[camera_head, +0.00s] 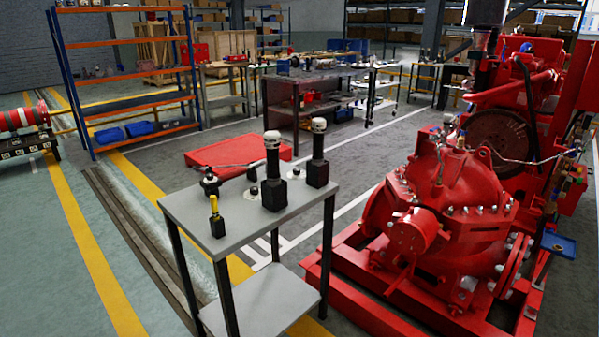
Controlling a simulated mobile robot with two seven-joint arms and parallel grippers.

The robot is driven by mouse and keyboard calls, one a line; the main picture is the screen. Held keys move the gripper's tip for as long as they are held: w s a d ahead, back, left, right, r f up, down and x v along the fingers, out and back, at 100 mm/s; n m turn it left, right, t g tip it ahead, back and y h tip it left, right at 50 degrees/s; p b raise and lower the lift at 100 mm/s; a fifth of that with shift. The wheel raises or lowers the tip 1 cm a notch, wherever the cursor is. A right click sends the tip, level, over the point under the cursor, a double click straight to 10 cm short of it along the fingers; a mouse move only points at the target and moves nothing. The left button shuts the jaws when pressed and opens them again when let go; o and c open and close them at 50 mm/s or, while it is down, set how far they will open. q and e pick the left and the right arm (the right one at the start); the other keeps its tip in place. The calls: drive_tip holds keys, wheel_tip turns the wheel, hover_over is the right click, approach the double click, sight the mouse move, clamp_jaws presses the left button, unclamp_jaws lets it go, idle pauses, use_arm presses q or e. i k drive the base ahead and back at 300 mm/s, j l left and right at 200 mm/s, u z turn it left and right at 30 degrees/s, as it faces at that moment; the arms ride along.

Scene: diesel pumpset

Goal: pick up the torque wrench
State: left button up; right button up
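A small grey table (236,224) stands in front of me. Two upright black tools with pale tops, the left one (272,158) and the right one (318,148), stand in black blocks. A short yellow-handled tool (214,204) stands in a small black holder at the front left. Neither of my grippers is in view.
A large red pumpset (455,205) on a red base fills the right side, close to the table. A low red box (237,151) lies behind the table. Blue-and-orange shelving (126,63) and a workbench (312,75) stand farther back. Floor left of the table is open.

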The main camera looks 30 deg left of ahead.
sight(208, 185)
drive_tip(key=z, duration=1.5)
drive_tip(key=k+j+z, duration=0.1)
drive_tip(key=j+z, duration=0.15)
drive_tip(key=z, duration=0.15)
drive_tip(key=k+j+z, duration=0.15)
drive_tip(key=z, duration=0.25)
drive_tip(key=k+j, duration=1.25)
drive_tip(key=j, duration=0.15)
drive_tip(key=k+j, duration=1.25)
drive_tip(key=j, duration=0.15)
